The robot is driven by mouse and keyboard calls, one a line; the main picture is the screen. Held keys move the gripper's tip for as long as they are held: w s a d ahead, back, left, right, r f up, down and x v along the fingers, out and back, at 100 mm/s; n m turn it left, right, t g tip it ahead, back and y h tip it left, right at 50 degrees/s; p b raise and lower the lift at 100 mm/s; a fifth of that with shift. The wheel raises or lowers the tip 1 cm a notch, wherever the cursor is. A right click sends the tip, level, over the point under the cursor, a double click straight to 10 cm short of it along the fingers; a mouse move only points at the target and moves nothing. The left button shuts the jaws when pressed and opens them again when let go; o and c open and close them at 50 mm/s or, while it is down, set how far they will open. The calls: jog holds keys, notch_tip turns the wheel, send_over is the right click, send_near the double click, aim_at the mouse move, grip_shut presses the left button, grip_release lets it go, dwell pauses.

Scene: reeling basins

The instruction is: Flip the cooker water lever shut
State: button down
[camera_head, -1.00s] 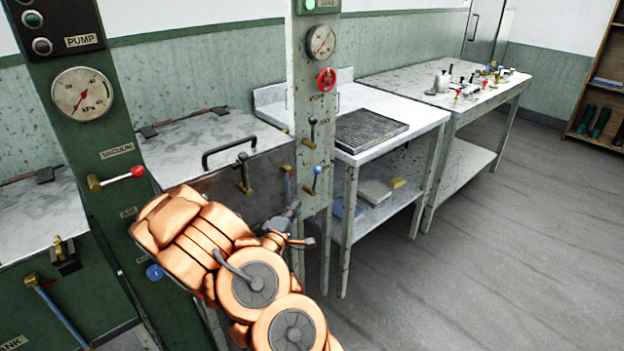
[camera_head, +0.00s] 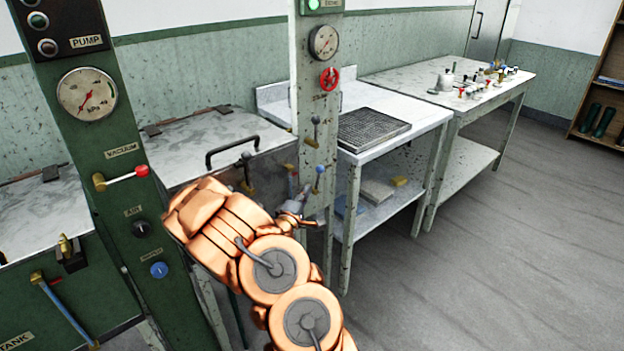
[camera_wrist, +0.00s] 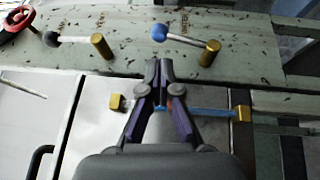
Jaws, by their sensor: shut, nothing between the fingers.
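A lever with a blue ball knob (camera_head: 320,170) and brass base sits on the pale green post (camera_head: 312,95), below a black-knobbed lever (camera_head: 316,121). In the wrist view the blue-knobbed lever (camera_wrist: 187,40) lies across the post, knob left of its base; the black-knobbed lever (camera_wrist: 75,41) is to its left. Small post labels are unreadable, so I cannot tell which one is named water. My gripper (camera_head: 303,191) is shut and empty. Its closed tips (camera_wrist: 165,64) lie just below the blue knob in the wrist view; contact cannot be told.
A blue rod (camera_wrist: 210,112) with brass ends lies behind my fingers in the wrist view. A red handwheel (camera_head: 329,78) and a gauge (camera_head: 323,42) are higher on the post. A lidded basin (camera_head: 205,142) stands left, a white table (camera_head: 390,103) right. The right floor is clear.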

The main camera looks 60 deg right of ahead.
aim_at(319, 173)
jog(key=p+x, duration=0.1)
jog(key=x, duration=0.6)
jog(key=shift+d, duration=0.25)
jog(key=shift+w, duration=0.15)
jog(key=shift+s+d, duration=0.15)
jog(key=shift+s, duration=0.1)
jog(key=shift+w, duration=0.15)
